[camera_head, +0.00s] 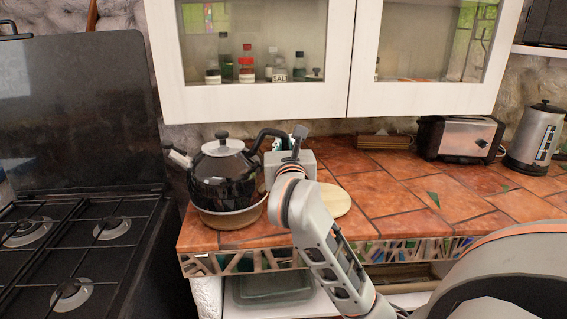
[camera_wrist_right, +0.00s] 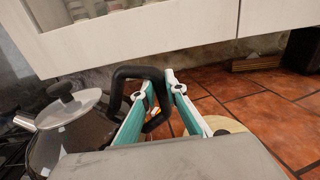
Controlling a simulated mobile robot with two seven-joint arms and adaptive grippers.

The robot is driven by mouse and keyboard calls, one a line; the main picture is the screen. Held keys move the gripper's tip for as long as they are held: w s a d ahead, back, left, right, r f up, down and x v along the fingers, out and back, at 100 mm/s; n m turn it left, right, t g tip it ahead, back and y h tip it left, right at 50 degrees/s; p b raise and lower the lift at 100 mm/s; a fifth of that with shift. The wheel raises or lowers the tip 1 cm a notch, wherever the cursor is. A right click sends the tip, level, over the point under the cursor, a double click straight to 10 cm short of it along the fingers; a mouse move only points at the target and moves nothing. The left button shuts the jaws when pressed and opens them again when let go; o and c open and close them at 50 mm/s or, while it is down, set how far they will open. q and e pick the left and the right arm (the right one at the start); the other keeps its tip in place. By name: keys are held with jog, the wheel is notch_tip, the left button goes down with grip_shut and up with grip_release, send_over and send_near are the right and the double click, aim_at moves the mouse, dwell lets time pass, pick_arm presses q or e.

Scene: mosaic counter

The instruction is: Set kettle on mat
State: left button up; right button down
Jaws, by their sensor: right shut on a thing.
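The black kettle (camera_head: 222,182) with a grey lid stands upright at the counter's left end, by the stove. It also shows in the wrist view (camera_wrist_right: 70,135). Its bottom is at a round brownish rim (camera_head: 230,219); I cannot tell whether this is its base or a separate thing. My right gripper (camera_head: 287,143) is shut on the black kettle handle (camera_wrist_right: 139,72), which passes between its fingers (camera_wrist_right: 163,95). A pale round mat (camera_head: 336,202) lies flat just right of the kettle, partly hidden by my right arm. It also shows in the wrist view (camera_wrist_right: 228,125). My left gripper is not in view.
The black stove (camera_head: 85,235) borders the counter on the left. White cabinets (camera_head: 255,100) hang above. A toaster (camera_head: 460,138) and a metal electric kettle (camera_head: 536,138) stand at the right. The tiled counter (camera_head: 395,200) is mostly clear right of the mat.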

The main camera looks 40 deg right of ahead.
notch_tip(320, 180, down, 3)
jog(key=shift+f+b, duration=0.2)
jog(key=shift+b, duration=0.35)
jog(key=shift+f, duration=0.4)
jog(key=c, duration=2.5)
grip_release()
jog(key=shift+f, duration=0.25)
jog(key=o, duration=0.5)
jog(key=shift+c, duration=0.2)
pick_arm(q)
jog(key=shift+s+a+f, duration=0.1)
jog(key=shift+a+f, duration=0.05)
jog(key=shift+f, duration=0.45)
pick_arm(e)
jog(key=shift+r, duration=0.1)
